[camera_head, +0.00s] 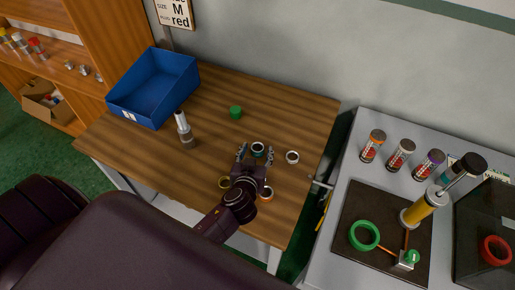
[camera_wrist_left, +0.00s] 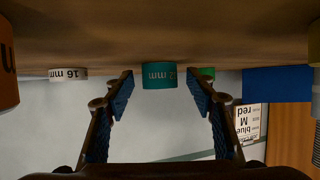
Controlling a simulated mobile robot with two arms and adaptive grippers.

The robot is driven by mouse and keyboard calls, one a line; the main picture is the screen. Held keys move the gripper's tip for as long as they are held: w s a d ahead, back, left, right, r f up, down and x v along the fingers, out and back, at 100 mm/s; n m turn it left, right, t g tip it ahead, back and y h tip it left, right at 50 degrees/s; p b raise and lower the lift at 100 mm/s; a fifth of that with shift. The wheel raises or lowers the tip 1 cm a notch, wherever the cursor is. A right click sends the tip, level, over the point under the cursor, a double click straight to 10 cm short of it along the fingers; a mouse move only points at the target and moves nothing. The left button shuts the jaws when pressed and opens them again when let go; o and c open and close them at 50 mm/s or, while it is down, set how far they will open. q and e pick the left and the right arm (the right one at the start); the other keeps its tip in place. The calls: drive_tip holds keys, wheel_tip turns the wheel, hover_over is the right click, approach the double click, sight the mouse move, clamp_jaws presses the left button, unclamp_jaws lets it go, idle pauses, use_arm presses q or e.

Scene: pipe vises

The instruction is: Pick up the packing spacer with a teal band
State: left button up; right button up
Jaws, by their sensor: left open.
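The teal-banded packing spacer (camera_head: 258,148) stands on the wooden table, with a dark hole on top. In the left wrist view, which is upside down, the teal spacer (camera_wrist_left: 159,75) shows a printed mm size and appears between the fingertips. My left gripper (camera_head: 256,155) is open, its two fingers pointing at the spacer from the near side. In the left wrist view the open fingers (camera_wrist_left: 159,84) hold nothing, and I see a gap on each side of the spacer. Contact cannot be told. My right gripper is not in view.
A white-banded spacer (camera_head: 292,157) stands to the right. An orange one (camera_head: 266,193) and a yellow one (camera_head: 224,182) lie near my gripper. A grey bench (camera_head: 345,190) adjoins right.

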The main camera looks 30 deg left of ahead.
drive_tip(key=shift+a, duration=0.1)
use_arm(q)
drive_tip(key=c, duration=1.2)
drive_tip(key=shift+c, duration=0.2)
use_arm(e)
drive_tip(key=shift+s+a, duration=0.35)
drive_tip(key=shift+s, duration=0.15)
